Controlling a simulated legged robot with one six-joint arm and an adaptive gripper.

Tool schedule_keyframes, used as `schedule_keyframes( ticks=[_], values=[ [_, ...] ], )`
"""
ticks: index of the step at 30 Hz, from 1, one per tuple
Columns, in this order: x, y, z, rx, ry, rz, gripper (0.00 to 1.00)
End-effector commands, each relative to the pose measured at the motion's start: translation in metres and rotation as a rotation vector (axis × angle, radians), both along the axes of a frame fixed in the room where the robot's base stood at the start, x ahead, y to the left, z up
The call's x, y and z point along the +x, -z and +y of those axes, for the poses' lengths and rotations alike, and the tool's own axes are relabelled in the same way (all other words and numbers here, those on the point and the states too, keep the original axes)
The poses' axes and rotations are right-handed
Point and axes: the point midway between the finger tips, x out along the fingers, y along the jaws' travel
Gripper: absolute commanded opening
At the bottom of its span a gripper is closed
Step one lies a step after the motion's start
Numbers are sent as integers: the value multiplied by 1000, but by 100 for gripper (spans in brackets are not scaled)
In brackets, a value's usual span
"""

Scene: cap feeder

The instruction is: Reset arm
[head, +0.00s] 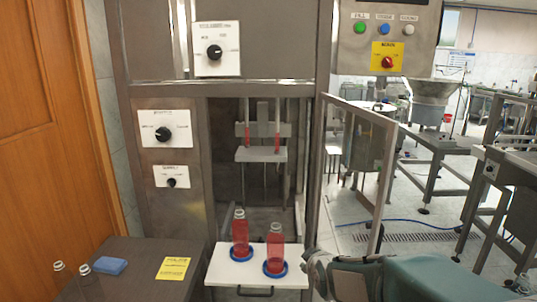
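My arm shows at the bottom right, in grey and dull green, reaching in from the lower right edge. Its end, my gripper (316,272), is beside the right edge of the white sliding tray (222,274). Its fingers are not clear, so I cannot tell whether it is open or shut. I see nothing clearly held in it. Two red bottles stand upright in blue rings on the tray, one at the left (240,236) and one at the right (275,250). The right bottle is close to my gripper, with a small gap visible.
The grey machine (225,90) has knobs, buttons and an open bay behind the tray. Its clear door (358,150) stands open at right. A dark side table (135,275) holds a blue sponge (110,265), a yellow card (173,268) and two clear bottles (85,280).

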Motion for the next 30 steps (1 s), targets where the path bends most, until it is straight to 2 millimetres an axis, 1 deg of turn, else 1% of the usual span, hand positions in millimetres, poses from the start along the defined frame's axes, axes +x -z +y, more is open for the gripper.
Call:
schedule_keyframes(
  ticks=[1,3,5,6,8,9,11,12,14,15,17,18,21,24,25,27,30],
  values=[
    [-15,-12,-5,29,32,24,51],
    [-37,-23,-12,73,80,70,51],
    [-57,-31,-17,110,122,110,51],
    [-71,-36,-21,134,151,137,51],
    [-92,-42,-25,171,197,177,51],
    [-107,-46,-28,195,227,202,51],
    [-129,-50,-32,230,273,241,51],
    [-144,-53,-35,253,303,265,51],
    [-167,-56,-38,289,352,303,51],
    [-183,-57,-40,313,384,328,51],
    [-206,-58,-43,345,433,364,51],
    [-221,-58,-44,366,465,388,51],
    [-255,-57,-47,410,538,440,51],
    [-277,-55,-48,439,588,476,51],
    [-282,-55,-48,445,599,485,51],
    [-289,-53,-48,452,615,497,51],
    [-291,-53,-48,455,620,503,51]
  ],
)
